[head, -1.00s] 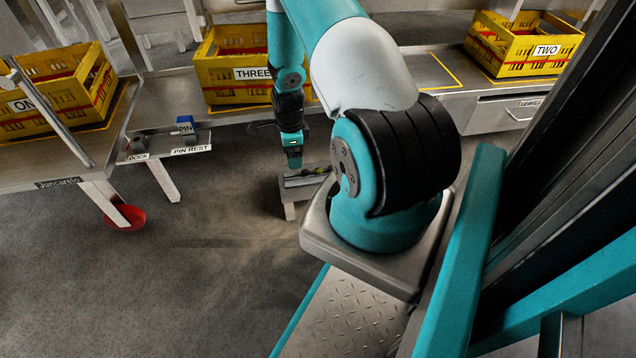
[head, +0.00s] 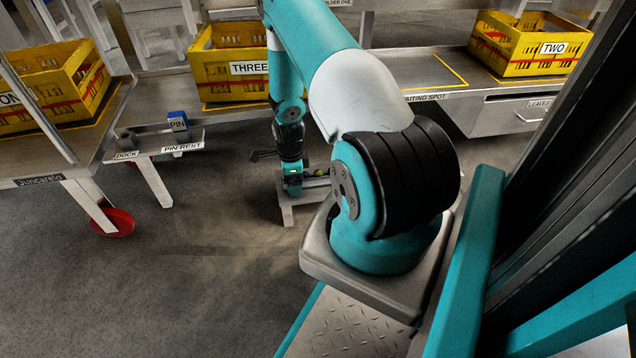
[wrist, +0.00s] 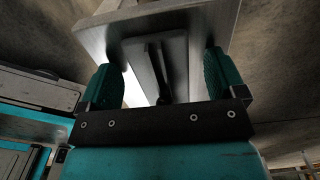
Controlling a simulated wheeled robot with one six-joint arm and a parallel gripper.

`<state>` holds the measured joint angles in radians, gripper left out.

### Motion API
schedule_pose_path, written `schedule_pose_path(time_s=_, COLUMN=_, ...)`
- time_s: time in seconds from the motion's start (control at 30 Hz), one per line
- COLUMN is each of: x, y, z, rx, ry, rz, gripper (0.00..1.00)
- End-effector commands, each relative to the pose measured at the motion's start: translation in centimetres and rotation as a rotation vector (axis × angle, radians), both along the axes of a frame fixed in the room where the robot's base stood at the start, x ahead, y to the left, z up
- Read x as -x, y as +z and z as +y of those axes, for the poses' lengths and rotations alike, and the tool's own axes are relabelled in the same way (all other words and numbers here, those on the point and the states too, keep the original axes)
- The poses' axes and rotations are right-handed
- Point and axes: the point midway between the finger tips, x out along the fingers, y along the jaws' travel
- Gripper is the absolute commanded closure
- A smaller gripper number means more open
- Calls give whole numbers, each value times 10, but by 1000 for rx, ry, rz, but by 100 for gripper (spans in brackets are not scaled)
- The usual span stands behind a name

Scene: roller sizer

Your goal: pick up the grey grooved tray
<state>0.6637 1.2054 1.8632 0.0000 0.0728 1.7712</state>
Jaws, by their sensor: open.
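What looks like the grey grooved tray (wrist: 178,62) is between my gripper's fingers in the wrist view, with a dark lengthwise groove. My gripper (wrist: 162,62) is open, with one teal fingertip on each side of the tray. Whether either finger touches it I cannot tell. In the head view the tray (head: 316,182) shows only partly, on a small low stand (head: 287,213), and my gripper (head: 292,188) is down at the stand's left part. The near end of the tray is hidden by the gripper body in the wrist view.
Behind are the yellow crates THREE (head: 232,85) and TWO (head: 520,60). A pin rest (head: 185,147) with a blue PIN block (head: 178,121) is to the left. The floor (head: 190,250) left of the stand is clear.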

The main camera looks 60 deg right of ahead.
Motion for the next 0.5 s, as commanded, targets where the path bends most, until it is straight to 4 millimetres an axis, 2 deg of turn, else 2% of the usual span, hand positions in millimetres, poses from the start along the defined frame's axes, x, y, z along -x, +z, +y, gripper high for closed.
schedule_pose_path(time_s=0.07, x=0, y=1, z=0, rx=0, ry=0, rz=0, gripper=11)
schedule_pose_path(time_s=0.17, x=0, y=1, z=0, rx=0, ry=0, rz=0, gripper=31)
schedule_pose_path(time_s=0.3, x=0, y=1, z=0, rx=0, ry=0, rz=0, gripper=64)
schedule_pose_path(time_s=0.33, x=0, y=1, z=0, rx=0, ry=-1, rz=0, gripper=67)
schedule_pose_path(time_s=0.5, x=0, y=1, z=0, rx=0, ry=-1, rz=0, gripper=68)
